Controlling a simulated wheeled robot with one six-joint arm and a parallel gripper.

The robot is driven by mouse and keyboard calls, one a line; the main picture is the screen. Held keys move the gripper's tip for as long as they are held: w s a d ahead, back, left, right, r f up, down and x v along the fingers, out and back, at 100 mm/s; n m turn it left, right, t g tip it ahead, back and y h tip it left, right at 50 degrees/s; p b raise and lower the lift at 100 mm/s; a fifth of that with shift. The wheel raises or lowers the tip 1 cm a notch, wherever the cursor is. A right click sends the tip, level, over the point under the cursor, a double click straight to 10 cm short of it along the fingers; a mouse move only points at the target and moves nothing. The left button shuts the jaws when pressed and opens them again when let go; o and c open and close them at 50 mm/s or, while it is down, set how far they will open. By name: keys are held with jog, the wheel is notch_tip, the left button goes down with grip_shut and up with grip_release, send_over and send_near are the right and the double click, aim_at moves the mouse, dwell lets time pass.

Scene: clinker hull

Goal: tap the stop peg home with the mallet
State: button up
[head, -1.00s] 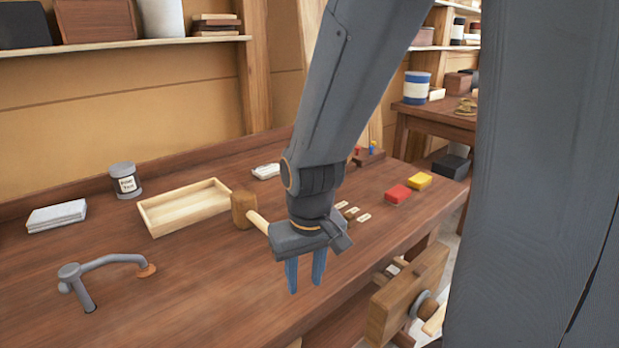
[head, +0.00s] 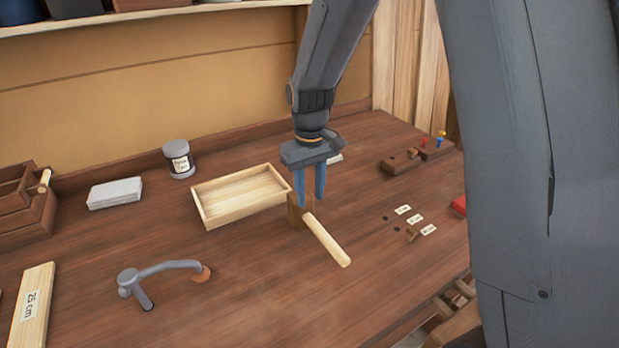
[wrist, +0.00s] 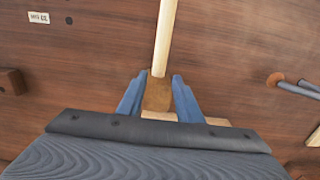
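The mallet lies on the bench, its brown wooden head (head: 296,212) under my gripper and its pale handle (head: 328,240) pointing toward the near right. My gripper (head: 312,202) points down with its blue fingers apart. In the wrist view the fingers (wrist: 158,97) stand either side of the mallet head (wrist: 158,90), close to where the handle (wrist: 165,40) joins it. I cannot tell whether they touch it. A small brown peg (head: 411,234), apparently the stop peg, stands up from the bench to the right, beside a white label.
White labels (head: 402,209) and dark holes (head: 385,218) lie near the peg. A shallow wooden tray (head: 205,211) is close behind the mallet. Dark blocks (head: 392,166) sit at back right.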

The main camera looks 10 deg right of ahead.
aim_at(311, 217)
jog(key=shift+d+f+b, duration=0.1)
jog(key=shift+f+b, duration=0.85)
jog(key=shift+f, duration=0.25)
jog(key=shift+f+b, duration=2.2)
jog(key=shift+f, duration=1.1)
grip_shut()
jog(key=shift+r+p, duration=0.7)
notch_tip(311, 217, up, 8)
jog(key=p, duration=0.6)
jog(key=shift+c, duration=2.4)
grip_release()
jog(key=shift+f, duration=0.1)
grip_shut()
